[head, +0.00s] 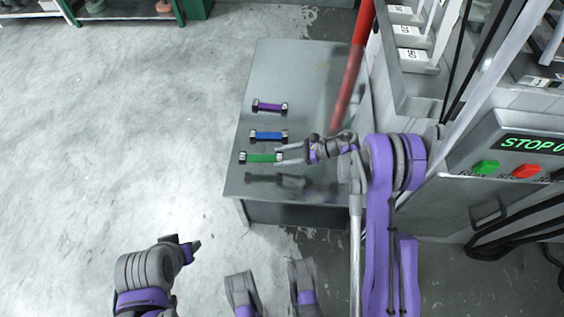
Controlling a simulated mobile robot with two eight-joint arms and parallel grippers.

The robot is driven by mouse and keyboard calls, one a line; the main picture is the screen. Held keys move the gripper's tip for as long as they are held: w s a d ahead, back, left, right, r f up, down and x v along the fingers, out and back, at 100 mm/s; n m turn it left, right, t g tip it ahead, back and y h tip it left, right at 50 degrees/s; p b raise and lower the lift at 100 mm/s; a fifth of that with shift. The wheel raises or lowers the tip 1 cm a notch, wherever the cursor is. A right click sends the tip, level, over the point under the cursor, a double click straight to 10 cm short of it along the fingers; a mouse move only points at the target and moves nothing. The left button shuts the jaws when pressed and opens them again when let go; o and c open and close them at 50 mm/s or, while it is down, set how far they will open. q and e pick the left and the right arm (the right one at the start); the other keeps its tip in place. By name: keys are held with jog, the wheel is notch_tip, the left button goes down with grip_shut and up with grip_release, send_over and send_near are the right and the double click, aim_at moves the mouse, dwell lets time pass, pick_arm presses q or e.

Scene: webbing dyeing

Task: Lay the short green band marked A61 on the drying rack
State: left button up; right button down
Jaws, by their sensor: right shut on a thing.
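A short green band (262,157) with dark and metal end pieces is at the front of the row of bands, over the grey table. No A61 mark is readable on it. My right gripper (283,155) reaches in from the right and is shut on the band at its right end. A dark shadow lies on the tabletop just below, so the band seems slightly raised, but the gap is hard to judge. My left gripper (190,247) is at the lower left, away from the table; its jaws are unclear. I cannot identify a drying rack.
A blue band (268,135) and a purple band (270,106) lie on the grey table (252,190) behind the green one. A red pole (352,80) crosses the table's right side. A machine panel with green and red buttons (525,171) stands right. Open floor lies left.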

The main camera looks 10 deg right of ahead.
notch_tip(320, 180, up, 4)
jog(key=shift+f, duration=0.25)
pick_arm(q)
notch_tip(320, 180, up, 22)
jog(key=w+t+p, duration=0.1)
jog(key=p, duration=1.8)
jog(key=shift+w, duration=0.3)
pick_arm(e)
jog(key=d+r+m+t+h, duration=0.2)
jog(key=r+m+t+h, duration=0.1)
jog(key=r, duration=0.9)
jog(key=w+d+r+m+t+h, duration=0.1)
jog(key=r+m, duration=0.4)
jog(key=r, duration=0.8)
jog(key=w+d+r+m+t+h, duration=0.1)
jog(key=d+r+m+t+h, duration=0.2)
jog(key=r, duration=0.9)
jog(key=t+h, duration=0.2)
jog(key=shift+r+m+t, duration=0.3)
jog(key=shift+m, duration=0.1)
pick_arm(q)
jog(key=shift+r, duration=0.1)
